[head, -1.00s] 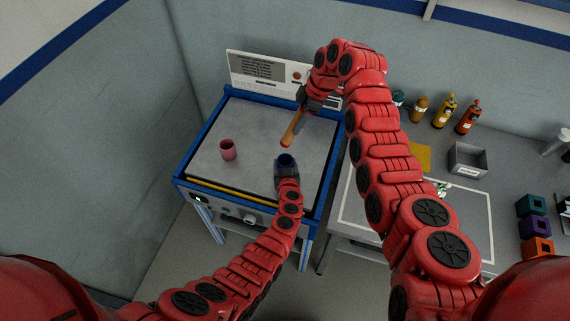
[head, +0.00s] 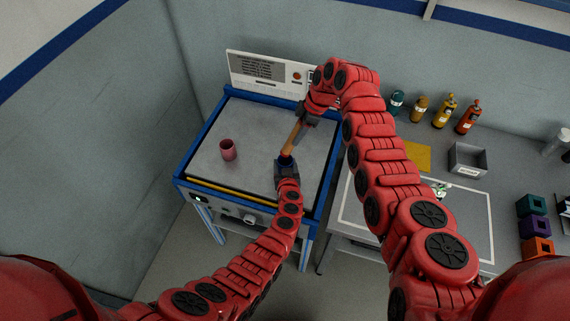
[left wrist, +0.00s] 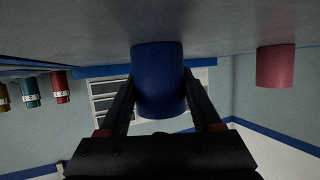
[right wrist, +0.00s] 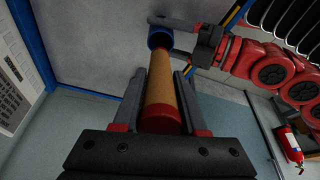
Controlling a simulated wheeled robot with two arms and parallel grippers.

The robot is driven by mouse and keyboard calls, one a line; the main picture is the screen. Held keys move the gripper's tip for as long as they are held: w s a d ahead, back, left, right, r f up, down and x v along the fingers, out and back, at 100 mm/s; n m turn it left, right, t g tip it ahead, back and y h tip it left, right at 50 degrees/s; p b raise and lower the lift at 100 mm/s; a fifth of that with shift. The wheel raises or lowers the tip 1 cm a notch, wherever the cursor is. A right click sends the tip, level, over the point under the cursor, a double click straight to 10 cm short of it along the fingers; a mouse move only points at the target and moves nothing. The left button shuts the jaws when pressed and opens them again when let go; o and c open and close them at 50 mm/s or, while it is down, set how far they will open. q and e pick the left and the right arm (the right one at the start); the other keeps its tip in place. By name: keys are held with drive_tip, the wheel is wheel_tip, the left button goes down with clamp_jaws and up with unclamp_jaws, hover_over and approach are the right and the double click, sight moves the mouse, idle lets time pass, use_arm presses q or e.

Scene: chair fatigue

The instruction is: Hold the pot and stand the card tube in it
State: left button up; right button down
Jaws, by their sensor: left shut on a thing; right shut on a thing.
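The blue pot (head: 286,161) stands on the grey bench top near its front edge. It also shows in the left wrist view (left wrist: 158,78), between the fingers of my left gripper (head: 287,170), which is shut on it. My right gripper (head: 304,114) is shut on the brown card tube (head: 293,137), above and behind the pot. The tube slants down to the pot. In the right wrist view the tube (right wrist: 162,95) has a red near end, and its far end meets the pot's mouth (right wrist: 160,38). How deep it sits is hidden.
A pink cup (head: 228,149) stands on the bench to the left of the pot. A white control panel (head: 262,72) stands at the back. Several bottles, a grey bin (head: 468,160) and coloured blocks (head: 534,226) are on the right-hand counter.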

drive_tip(key=shift+f, duration=2.35)
drive_tip(key=shift+c, duration=1.8)
unclamp_jaws()
drive_tip(key=v, duration=1.2)
use_arm(q)
drive_tip(key=o, duration=1.5)
drive_tip(key=shift+c, duration=0.2)
